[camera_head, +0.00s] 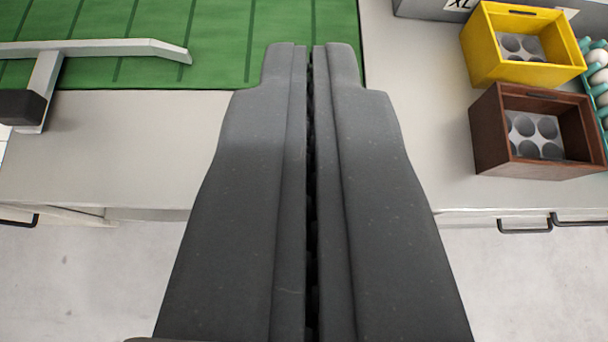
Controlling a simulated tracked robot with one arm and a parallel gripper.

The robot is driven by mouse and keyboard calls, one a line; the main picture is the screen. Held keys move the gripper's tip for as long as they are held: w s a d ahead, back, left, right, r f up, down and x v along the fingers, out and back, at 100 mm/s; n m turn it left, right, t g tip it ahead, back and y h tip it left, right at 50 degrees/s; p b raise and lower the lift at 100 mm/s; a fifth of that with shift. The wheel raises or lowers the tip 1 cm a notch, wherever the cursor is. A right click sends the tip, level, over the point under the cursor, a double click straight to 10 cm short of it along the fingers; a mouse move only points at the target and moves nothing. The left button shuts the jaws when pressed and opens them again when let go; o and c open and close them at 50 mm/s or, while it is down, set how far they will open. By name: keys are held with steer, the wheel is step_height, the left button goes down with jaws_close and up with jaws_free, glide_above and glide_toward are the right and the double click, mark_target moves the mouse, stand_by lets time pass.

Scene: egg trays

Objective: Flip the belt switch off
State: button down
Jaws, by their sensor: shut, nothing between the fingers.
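My gripper (311,48) is shut and empty, with its two dark grey fingers together in the middle of the view. The fingertips overlap the near edge of the green belt (215,45) as seen from here. The belt has dark cross lines and lies at the back left. I cannot make out the belt switch in this view; the fingers cover the middle of the worktop.
A light grey bar (110,47) with a dark block (22,107) stands at the left. A yellow box (484,50) and a brown box (489,134), both with round-holed inserts, stand at the right. A teal rack (594,72) holds white eggs. Bare worktop (120,145) lies left of the fingers.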

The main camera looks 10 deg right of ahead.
steer(key=w+f+g, duration=0.1)
steer(key=w+f, duration=0.2)
steer(key=f, duration=0.7)
steer(key=w+f+g, duration=0.2)
steer(key=w+f, duration=0.1)
steer(key=f, duration=0.8)
steer(key=shift+h, duration=0.3)
steer(key=shift+d, duration=0.1)
steer(key=b+x, duration=0.2)
steer(key=x, duration=0.8)
steer(key=shift+s+f, duration=0.1)
steer(key=shift+f, duration=0.15)
step_height(320, 180, down, 3)
steer(key=shift+s+d+r+b, duration=0.15)
steer(key=shift+r+b, duration=0.1)
steer(key=shift+b, duration=0.35)
steer(key=shift+d+f, duration=0.1)
steer(key=shift+f, duration=0.45)
